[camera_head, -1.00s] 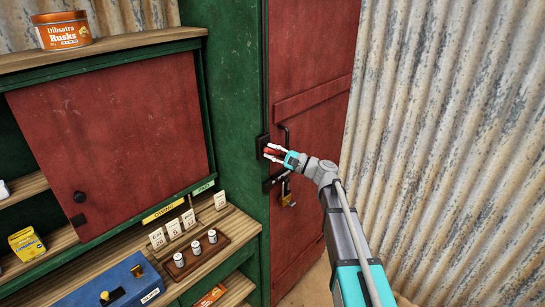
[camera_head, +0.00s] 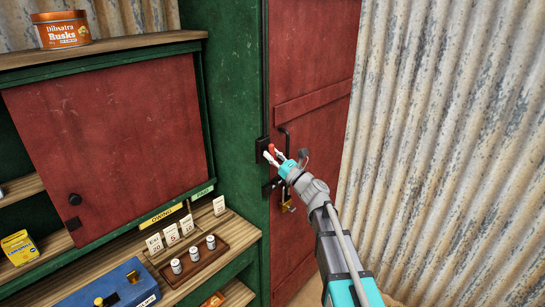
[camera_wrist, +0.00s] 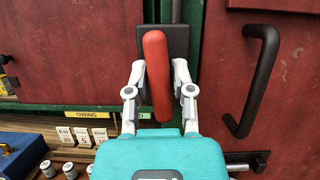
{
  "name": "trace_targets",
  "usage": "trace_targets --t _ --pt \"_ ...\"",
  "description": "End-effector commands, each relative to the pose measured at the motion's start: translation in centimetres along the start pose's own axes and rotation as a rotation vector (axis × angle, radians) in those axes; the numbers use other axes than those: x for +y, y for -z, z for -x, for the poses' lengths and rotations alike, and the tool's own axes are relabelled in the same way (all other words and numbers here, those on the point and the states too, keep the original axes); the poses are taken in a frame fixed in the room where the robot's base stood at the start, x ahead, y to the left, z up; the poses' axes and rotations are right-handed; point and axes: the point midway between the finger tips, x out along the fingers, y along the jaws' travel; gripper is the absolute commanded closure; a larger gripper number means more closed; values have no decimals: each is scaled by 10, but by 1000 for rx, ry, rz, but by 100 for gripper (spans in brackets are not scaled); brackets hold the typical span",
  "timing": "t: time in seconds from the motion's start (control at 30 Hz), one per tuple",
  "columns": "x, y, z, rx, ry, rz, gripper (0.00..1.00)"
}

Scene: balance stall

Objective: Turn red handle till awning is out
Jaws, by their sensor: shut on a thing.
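The red handle (camera_wrist: 155,62) stands nearly upright between the fingers in the wrist view, in front of its dark mounting plate (camera_wrist: 178,40). In the head view the red handle (camera_head: 272,149) shows as a small red piece at the green post beside the red door. My gripper (camera_head: 275,157) reaches it from the lower right. In the wrist view my gripper (camera_wrist: 158,75) is shut on the red handle, one pale finger on each side. The awning is not in either view.
The red door (camera_head: 310,70) has a black pull handle (camera_wrist: 258,80), a bolt and a brass padlock (camera_head: 287,201) close to my gripper. A shelf counter at left holds a blue box (camera_head: 105,290) and a wooden tray (camera_head: 205,260). Corrugated wall (camera_head: 450,130) stands at right.

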Motion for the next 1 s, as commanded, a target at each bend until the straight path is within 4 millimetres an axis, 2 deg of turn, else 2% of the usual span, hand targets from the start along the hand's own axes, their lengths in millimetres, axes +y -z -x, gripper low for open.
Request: trace_targets --t 0.5,0.73,1.0 --pt "0 -1 0 -1 171 -415 100" --pt "0 -1 0 -1 209 -506 100" --pt "0 0 0 0 219 -532 100"
